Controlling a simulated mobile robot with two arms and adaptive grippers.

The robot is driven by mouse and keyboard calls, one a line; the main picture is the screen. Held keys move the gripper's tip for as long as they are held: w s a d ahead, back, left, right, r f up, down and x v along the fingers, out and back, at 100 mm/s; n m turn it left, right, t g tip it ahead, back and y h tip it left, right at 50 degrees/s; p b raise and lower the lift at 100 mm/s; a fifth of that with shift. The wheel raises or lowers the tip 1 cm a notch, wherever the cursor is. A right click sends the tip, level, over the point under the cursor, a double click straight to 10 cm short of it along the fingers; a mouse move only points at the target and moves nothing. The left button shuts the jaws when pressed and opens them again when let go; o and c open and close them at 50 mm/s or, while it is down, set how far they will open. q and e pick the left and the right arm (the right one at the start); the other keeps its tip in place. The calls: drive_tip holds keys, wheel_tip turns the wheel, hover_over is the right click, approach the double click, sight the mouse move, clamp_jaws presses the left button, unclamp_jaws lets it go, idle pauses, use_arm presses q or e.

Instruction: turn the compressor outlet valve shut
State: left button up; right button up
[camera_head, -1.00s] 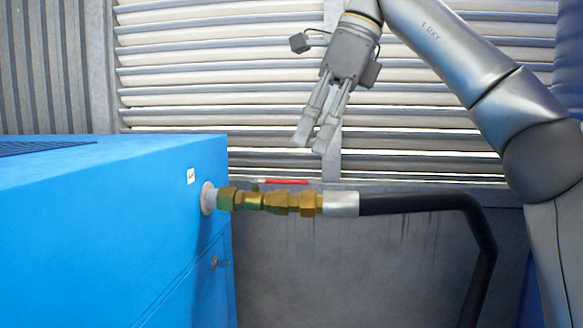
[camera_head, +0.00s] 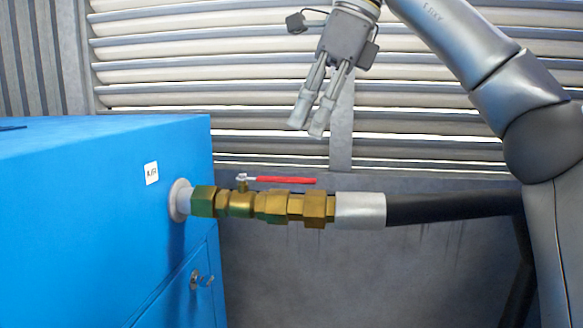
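The compressor outlet valve (camera_head: 241,203) is a brass body in a line of brass fittings on the side of the blue compressor (camera_head: 90,210). Its red lever handle (camera_head: 286,180) points right, lying along the pipe line just above the fittings. My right gripper (camera_head: 309,119) hangs above the handle with its fingers pointing down and slightly left. Its two fingers are close together with a narrow gap at the tips, and nothing shows between them. It is apart from the handle. My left gripper is not in view.
A silver ferrule (camera_head: 360,210) joins the fittings to a black hose (camera_head: 450,208) that runs right, behind my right arm. A cabinet latch (camera_head: 200,280) sits on the compressor's side below. A louvred wall (camera_head: 200,75) stands behind. The space around the handle is clear.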

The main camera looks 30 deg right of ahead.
sight(292, 178)
drive_tip(key=f, duration=0.1)
drive_tip(key=w+f, duration=0.1)
drive_tip(key=f, duration=0.1)
drive_tip(key=w+f+p, duration=0.1)
drive_tip(key=shift+a+f, duration=0.2)
drive_tip(key=shift+f, duration=0.05)
drive_tip(key=x, duration=0.3)
drive_tip(key=shift+w, duration=0.1)
drive_tip(key=shift+a+f, duration=0.15)
drive_tip(key=shift+a, duration=0.05)
drive_tip(key=shift+a+f, duration=0.1)
drive_tip(key=shift+f, duration=0.2)
drive_tip(key=c, duration=0.3)
clamp_jaws()
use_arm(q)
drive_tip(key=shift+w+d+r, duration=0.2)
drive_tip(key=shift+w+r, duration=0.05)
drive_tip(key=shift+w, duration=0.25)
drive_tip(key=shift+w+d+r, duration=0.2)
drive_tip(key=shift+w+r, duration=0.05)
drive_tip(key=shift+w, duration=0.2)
